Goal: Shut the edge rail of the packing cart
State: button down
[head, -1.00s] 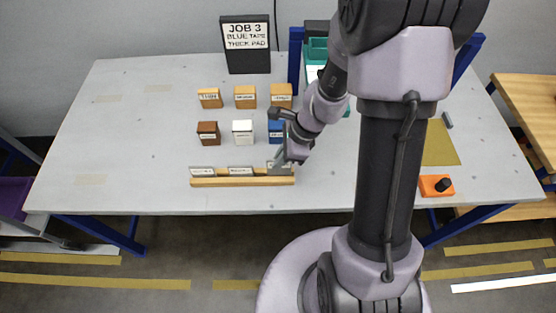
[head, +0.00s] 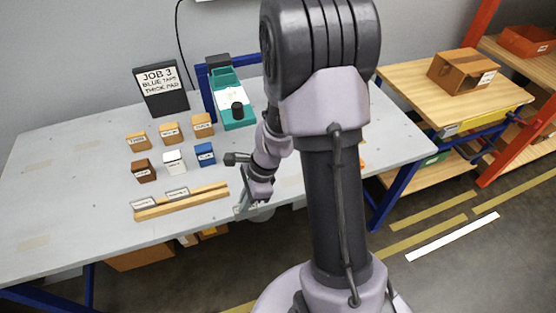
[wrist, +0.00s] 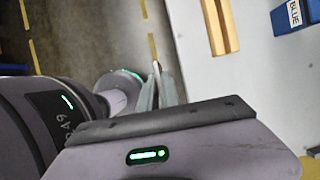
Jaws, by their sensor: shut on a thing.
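The packing cart (head: 405,82) appears to be the wooden-topped, blue-legged cart at the right in the head view. My gripper (head: 247,200) is far left of the cart, by the front edge of the grey table. It is shut on a thin grey plate (head: 241,209), mostly hidden and small. In the wrist view the plate (wrist: 168,88) shows only partly beside the fingers.
A cardboard box (head: 463,72) sits on the cart. Orange shelving (head: 520,148) stands at the right.

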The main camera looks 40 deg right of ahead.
aim_at(447, 134)
jog(key=z, duration=2.65)
jog(key=i+l+u, duration=0.25)
jog(key=i, duration=0.15)
jog(key=i+l+u, duration=0.25)
jog(key=i, duration=0.15)
jog(key=i+l+u, duration=0.55)
jog(key=i+l, duration=0.15)
jog(key=l, duration=0.15)
jog(key=i+l+u, duration=0.25)
jog(key=l, duration=0.25)
jog(key=i+l+u, duration=0.25)
jog(key=l, duration=0.3)
